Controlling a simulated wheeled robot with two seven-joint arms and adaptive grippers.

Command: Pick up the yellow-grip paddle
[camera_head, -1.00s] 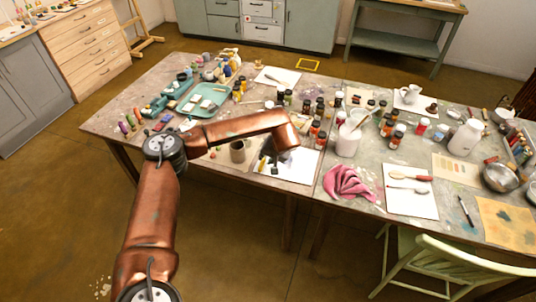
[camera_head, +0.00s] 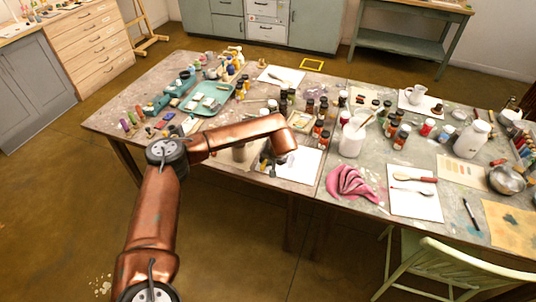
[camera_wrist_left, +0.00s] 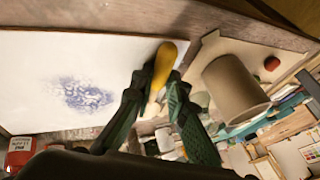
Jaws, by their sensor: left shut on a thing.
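The yellow grip of the paddle (camera_wrist_left: 165,62) shows between the fingers of my left gripper (camera_wrist_left: 160,86) in the left wrist view. In the head view my left gripper (camera_head: 265,163) is small and dark below the copper wrist, over the left side of a white sheet (camera_head: 307,165) near the table's front edge. The sheet also shows in the left wrist view (camera_wrist_left: 40,60), with a blue smudge. I cannot tell whether the paddle touches the table. My right gripper is not in view.
A brown cup (camera_wrist_left: 236,88) stands close beside my left gripper. A white jar (camera_head: 352,142), a pink cloth (camera_head: 350,184) and several small paint bottles stand to the right and behind. A teal tray (camera_head: 222,103) lies at the back left.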

